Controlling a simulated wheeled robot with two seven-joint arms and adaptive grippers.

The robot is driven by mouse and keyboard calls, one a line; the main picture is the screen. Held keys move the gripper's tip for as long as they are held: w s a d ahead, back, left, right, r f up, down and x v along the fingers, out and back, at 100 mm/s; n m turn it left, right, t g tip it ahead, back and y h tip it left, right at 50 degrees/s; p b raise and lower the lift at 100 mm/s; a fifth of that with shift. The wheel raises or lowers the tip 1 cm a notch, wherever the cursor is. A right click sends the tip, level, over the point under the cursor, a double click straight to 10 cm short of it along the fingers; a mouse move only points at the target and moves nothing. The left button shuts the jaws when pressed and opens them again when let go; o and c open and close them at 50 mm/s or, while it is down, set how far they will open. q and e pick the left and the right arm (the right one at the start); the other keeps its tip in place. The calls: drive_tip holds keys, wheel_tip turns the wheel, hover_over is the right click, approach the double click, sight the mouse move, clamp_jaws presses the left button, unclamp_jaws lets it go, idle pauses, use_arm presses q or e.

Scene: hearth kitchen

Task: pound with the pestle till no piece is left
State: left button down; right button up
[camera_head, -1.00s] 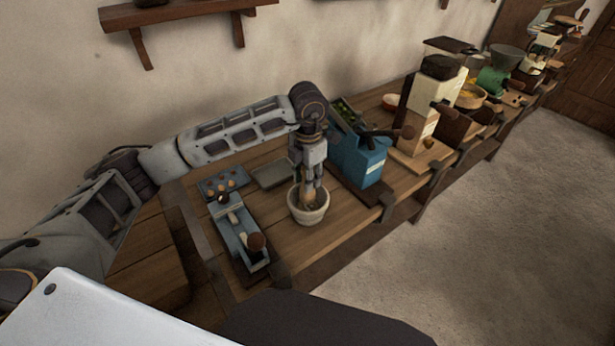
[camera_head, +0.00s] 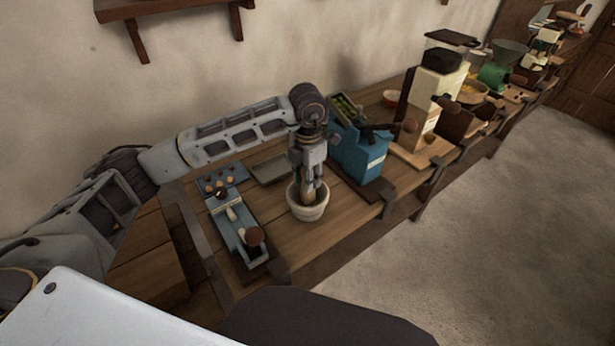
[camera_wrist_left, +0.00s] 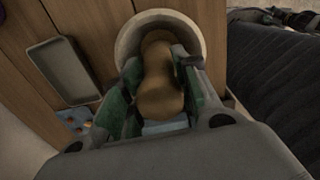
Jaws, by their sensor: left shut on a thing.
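The pale mortar (camera_head: 307,209) stands upright on the wooden bench, near its front edge. It also shows in the left wrist view (camera_wrist_left: 203,32). My left gripper (camera_head: 311,183) points down into the mortar and is shut on the brown wooden pestle (camera_wrist_left: 160,85). The pestle's lower end is inside the mortar bowl. Its tip and whatever lies at the bottom of the bowl are hidden by the pestle and fingers. My right gripper is not in either view.
A blue-grey device with a brown knob (camera_head: 255,236) stands left of the mortar, with a blue tray of small round pieces (camera_head: 222,180) behind it. A flat grey tray (camera_head: 270,170) lies behind the mortar. A blue hand-cranked box (camera_head: 362,160) stands close on the right.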

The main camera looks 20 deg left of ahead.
use_arm(q)
drive_tip(key=shift+f+b, duration=0.3)
drive_tip(key=shift+f, duration=0.25)
drive_tip(key=shift+r, duration=0.1)
drive_tip(key=shift+r+p, duration=1.1)
drive_tip(key=shift+r, duration=1.1)
drive_tip(key=shift+f, duration=0.2)
drive_tip(key=shift+f+b, duration=0.5)
drive_tip(key=shift+b, duration=0.15)
drive_tip(key=shift+f, duration=0.15)
drive_tip(key=shift+f+b, duration=1.2)
drive_tip(key=shift+f, duration=0.25)
